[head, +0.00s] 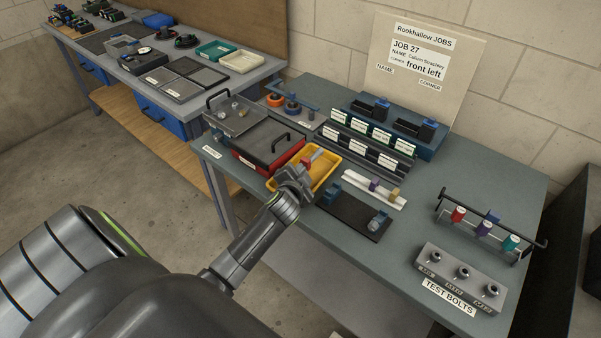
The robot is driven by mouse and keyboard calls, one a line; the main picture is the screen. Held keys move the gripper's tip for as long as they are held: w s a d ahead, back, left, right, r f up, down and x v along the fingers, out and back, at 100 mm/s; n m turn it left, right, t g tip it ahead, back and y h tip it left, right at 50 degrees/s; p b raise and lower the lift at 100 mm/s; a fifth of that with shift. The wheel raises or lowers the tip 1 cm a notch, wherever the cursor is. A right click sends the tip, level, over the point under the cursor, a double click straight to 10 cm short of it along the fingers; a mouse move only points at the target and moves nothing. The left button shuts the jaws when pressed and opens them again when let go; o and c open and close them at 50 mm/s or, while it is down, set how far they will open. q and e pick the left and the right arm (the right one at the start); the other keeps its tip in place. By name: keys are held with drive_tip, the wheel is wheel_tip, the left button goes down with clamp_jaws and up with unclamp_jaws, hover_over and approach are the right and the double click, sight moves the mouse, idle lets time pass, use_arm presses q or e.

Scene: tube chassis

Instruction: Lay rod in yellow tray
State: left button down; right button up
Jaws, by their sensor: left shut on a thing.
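The yellow tray (327,180) lies on the grey-green workbench, left of its middle. My left gripper (301,170) is over the tray and covers part of its left and front side. My right gripper is out of view.
A red toolbox with a dark lid (269,142) stands left of the tray. A black mat (351,217) and a white rack (373,191) lie to its right. Labelled dark bins (370,147) stand behind. A TEST BOLTS block (461,275) sits at the right front.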

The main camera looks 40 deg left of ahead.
use_arm(q)
drive_tip(key=shift+s+f, duration=0.1)
drive_tip(key=shift+f, duration=0.05)
idle(0.3)
drive_tip(key=c, duration=1.3)
unclamp_jaws()
drive_tip(key=b+v, duration=0.1)
drive_tip(key=v, duration=1.6)
drive_tip(key=shift+d+r+b, duration=0.1)
drive_tip(key=shift+r+b, duration=0.15)
drive_tip(key=shift+b, duration=0.1)
